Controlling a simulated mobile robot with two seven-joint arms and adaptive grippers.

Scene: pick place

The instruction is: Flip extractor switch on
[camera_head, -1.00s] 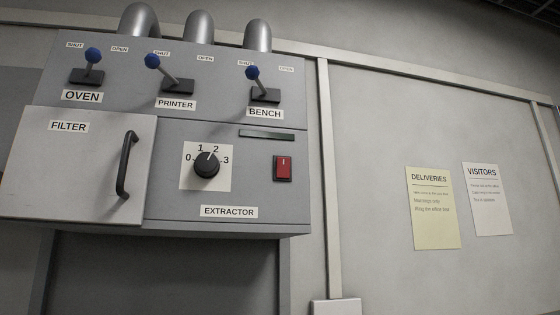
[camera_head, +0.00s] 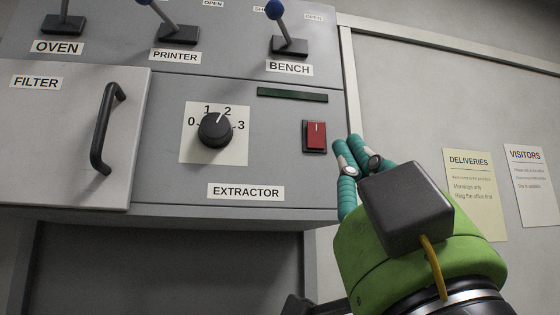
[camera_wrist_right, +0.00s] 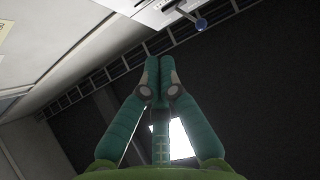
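The extractor switch (camera_head: 315,136) is a red rocker in a black frame, on the right side of the grey panel above and right of the EXTRACTOR label (camera_head: 246,192). A small white mark shows on its upper half; I cannot tell whether it is on. My right gripper (camera_head: 347,148) is just right of the switch in the head view, fingertips pointing up and not covering it. Its distance from the panel is unclear. In the right wrist view its teal fingers (camera_wrist_right: 157,70) are together with nothing visible between them. My left gripper is not in view.
A black dial (camera_head: 215,130) sits left of the switch, below a dark green strip (camera_head: 292,95). The BENCH lever (camera_head: 289,45) is above. The FILTER door handle (camera_head: 106,128) juts out at left. DELIVERIES (camera_head: 476,195) and VISITORS (camera_head: 530,185) notices hang at right.

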